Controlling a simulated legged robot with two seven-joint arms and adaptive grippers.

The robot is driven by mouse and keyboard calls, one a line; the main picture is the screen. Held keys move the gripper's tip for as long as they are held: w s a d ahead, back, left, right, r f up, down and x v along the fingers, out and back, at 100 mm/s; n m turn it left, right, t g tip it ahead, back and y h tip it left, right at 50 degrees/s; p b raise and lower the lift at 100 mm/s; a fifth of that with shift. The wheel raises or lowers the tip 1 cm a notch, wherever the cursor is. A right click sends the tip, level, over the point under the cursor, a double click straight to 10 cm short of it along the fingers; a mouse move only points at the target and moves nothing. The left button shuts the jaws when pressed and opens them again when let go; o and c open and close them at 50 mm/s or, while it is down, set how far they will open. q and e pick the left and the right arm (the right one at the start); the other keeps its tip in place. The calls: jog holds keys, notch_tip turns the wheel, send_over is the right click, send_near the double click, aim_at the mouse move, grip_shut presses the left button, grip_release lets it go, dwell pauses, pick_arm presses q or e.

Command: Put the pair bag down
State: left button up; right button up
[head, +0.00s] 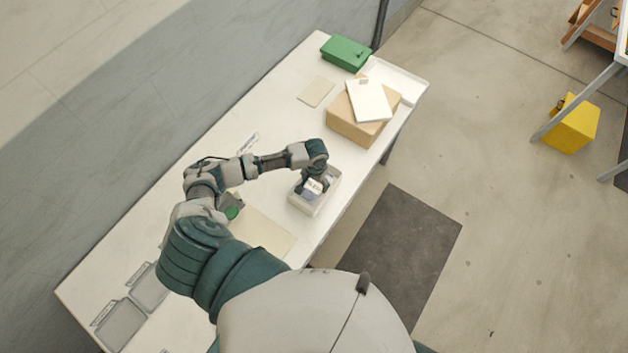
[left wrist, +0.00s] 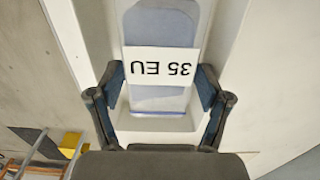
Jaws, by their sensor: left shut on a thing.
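The pair bag (left wrist: 158,98) is a pale bluish bag with a white label reading "35 EU", upside down in the left wrist view. My left gripper (left wrist: 160,84) is shut on it, one finger at each side. In the head view the left gripper (head: 314,184) points down over a small pale open bin (head: 302,208) near the table's front edge. The bag's label shows between the fingers, within the bin's outline. Whether the bag touches the bin's floor cannot be told. My right gripper is not in view.
A cardboard box (head: 346,124) with a white lid or pad (head: 369,99) on it stands further along the table (head: 215,150). A green box (head: 345,53) is at the far end. Grey trays (head: 120,325) lie at the near left. A flat beige sheet (head: 265,236) lies beside the bin.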

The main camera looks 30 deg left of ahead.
aim_at(316, 184)
pick_arm(q)
jog(key=shift+d+f, duration=0.2)
jog(key=shift+d, duration=0.05)
jog(key=o, duration=1)
jog(key=shift+c, duration=0.2)
jog(key=shift+a, duration=0.1)
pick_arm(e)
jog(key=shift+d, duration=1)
pick_arm(q)
jog(key=shift+a, duration=0.1)
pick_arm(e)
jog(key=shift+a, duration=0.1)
pick_arm(q)
jog(key=shift+a+r, duration=0.1)
jog(key=shift+r, duration=0.3)
notch_tip(316, 184, up, 12)
jog(key=shift+r, duration=0.2)
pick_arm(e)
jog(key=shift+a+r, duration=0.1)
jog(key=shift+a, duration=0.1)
